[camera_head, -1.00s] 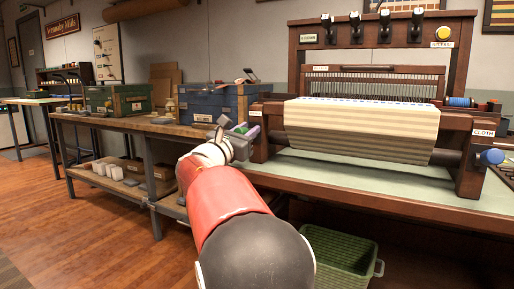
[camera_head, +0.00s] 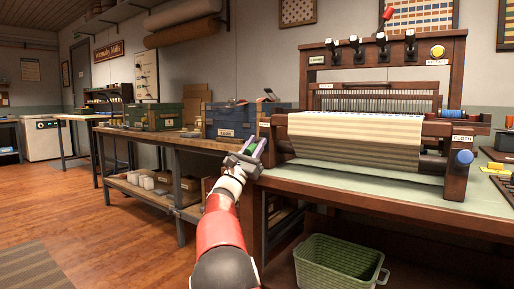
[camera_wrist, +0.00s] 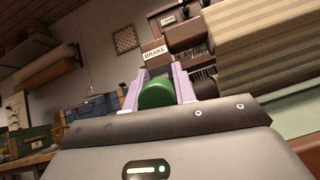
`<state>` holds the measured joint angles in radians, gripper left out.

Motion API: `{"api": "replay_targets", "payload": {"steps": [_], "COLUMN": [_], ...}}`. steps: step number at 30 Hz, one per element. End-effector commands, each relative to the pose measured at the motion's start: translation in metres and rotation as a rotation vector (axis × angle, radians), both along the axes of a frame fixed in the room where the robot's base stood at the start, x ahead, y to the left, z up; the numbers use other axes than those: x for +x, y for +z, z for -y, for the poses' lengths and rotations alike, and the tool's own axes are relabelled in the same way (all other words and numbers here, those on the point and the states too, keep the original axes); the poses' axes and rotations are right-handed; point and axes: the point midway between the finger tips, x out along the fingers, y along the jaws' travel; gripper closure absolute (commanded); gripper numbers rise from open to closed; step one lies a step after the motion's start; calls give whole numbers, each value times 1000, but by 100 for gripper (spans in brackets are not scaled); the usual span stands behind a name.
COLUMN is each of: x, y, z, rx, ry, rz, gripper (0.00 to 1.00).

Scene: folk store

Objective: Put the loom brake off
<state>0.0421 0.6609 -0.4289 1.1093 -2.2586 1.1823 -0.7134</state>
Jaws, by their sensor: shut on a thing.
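The wooden loom (camera_head: 451,85) stands on the green-topped table at the right, with striped cloth (camera_head: 355,138) on its front. In the wrist view a white BRAKE label (camera_wrist: 154,53) shows on the loom's left side. My gripper (camera_head: 250,148) is beside the loom's left front post. Its purple fingers (camera_wrist: 158,88) are shut on a green rounded handle (camera_wrist: 157,94), just below the label as seen there. The fingers and wrist hide the rest of the handle, so its angle cannot be told.
A green crate (camera_head: 338,262) stands on the floor below the loom table. A wooden bench (camera_head: 165,139) at the left carries a blue chest (camera_head: 227,120) and a green chest (camera_head: 154,117).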

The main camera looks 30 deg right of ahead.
Motion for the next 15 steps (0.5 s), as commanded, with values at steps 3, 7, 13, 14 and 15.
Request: {"api": "replay_targets", "payload": {"steps": [3,7,13,14,15], "x": [1,0,0,0,0], "y": [0,0,0,0,0], "z": [-1,-1,-1,-1,0], "rx": [-3,-2,-1,-1,-1], "ry": [1,1,1,1,1], "rz": [1,1,1,1,1], "gripper": [100,100,62,58,52]}}
